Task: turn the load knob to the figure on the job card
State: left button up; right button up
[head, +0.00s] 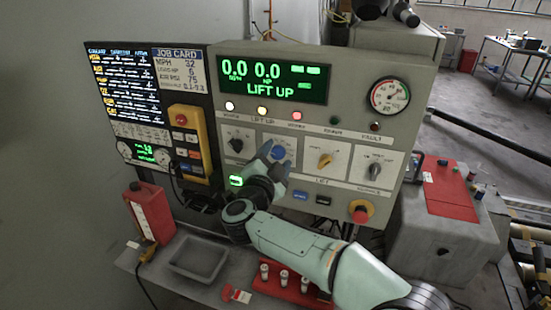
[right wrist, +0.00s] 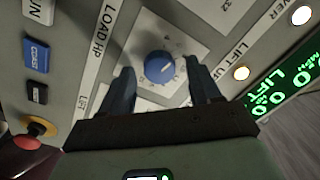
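The job card (head: 177,68) is on the dark panel at the upper left in the head view; it seems to read load HP 6, though the print is small. The blue load knob (right wrist: 160,67) sits on a white dial plate beside the "LOAD HP" label in the right wrist view. It also shows just beyond my fingers in the head view (head: 279,153). My right gripper (head: 273,158) is at the panel, open. In the right wrist view its fingers (right wrist: 162,72) stand on either side of the knob, with gaps visible. My left gripper is not in view.
A red stop button (head: 361,212) sits lower right. The display (head: 272,79) reads 0.0, 0.0 and LIFT UP. A grey tray (head: 199,258) lies on the shelf below.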

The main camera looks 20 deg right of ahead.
jog(key=b+v, duration=0.2)
jog(key=v, duration=1.1)
jog(key=shift+s, duration=0.2)
jog(key=shift+a+f, duration=0.1)
